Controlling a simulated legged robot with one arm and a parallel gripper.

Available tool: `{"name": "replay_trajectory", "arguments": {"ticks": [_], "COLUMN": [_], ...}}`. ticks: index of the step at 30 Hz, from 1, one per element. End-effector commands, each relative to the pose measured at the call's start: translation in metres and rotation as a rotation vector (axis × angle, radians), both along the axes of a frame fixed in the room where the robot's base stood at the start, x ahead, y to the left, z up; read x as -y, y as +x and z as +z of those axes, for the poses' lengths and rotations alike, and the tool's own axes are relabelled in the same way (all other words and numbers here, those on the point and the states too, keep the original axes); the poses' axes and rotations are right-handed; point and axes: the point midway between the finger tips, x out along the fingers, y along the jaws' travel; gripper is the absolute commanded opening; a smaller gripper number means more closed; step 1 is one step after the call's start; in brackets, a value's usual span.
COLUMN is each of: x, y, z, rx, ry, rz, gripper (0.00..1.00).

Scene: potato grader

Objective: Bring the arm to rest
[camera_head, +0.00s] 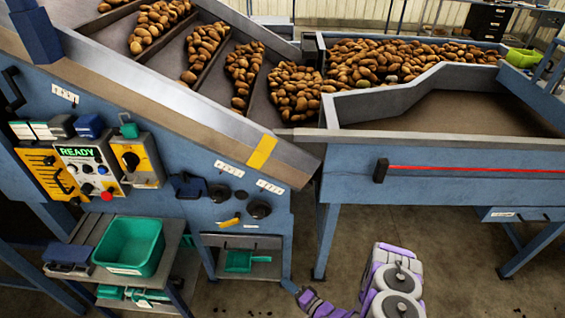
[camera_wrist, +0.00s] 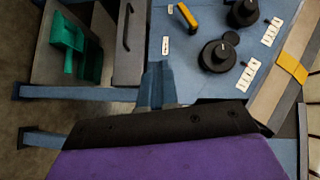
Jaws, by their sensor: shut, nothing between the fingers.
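My arm, purple and grey, shows at the bottom of the head view, right of centre. My gripper (camera_head: 289,286) points left, low in front of the grader's blue frame. In the wrist view my gripper (camera_wrist: 155,82) shows as a blue-grey tip beyond a black edge and purple housing. It is shut and empty. The view does not show whether it touches the frame behind it.
The potato grader (camera_head: 440,187) holds many potatoes in its lanes. A control panel with a READY display (camera_head: 78,152) is at left. A green bin (camera_head: 130,246) stands on a cart below. A green scoop (camera_head: 240,261) lies on a low shelf. Floor at lower right is open.

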Motion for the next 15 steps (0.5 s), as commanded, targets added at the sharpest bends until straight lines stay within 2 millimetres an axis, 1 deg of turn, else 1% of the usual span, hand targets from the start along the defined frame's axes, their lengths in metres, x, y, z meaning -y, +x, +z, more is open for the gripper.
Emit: {"name": "replay_trajectory", "arguments": {"ticks": [1, 5, 10, 15], "x": [0.003, 0.008, 0.017, 0.035], "y": [0.006, 0.019, 0.044, 0.073], "z": [0.002, 0.003, 0.009, 0.025], "rx": [0.005, 0.008, 0.012, 0.006], "ry": [-0.027, -0.109, -0.270, -0.484], "rz": [0.007, 0.026, 0.062, 0.100], "gripper": [0.00, 0.00, 0.00, 0.00]}}
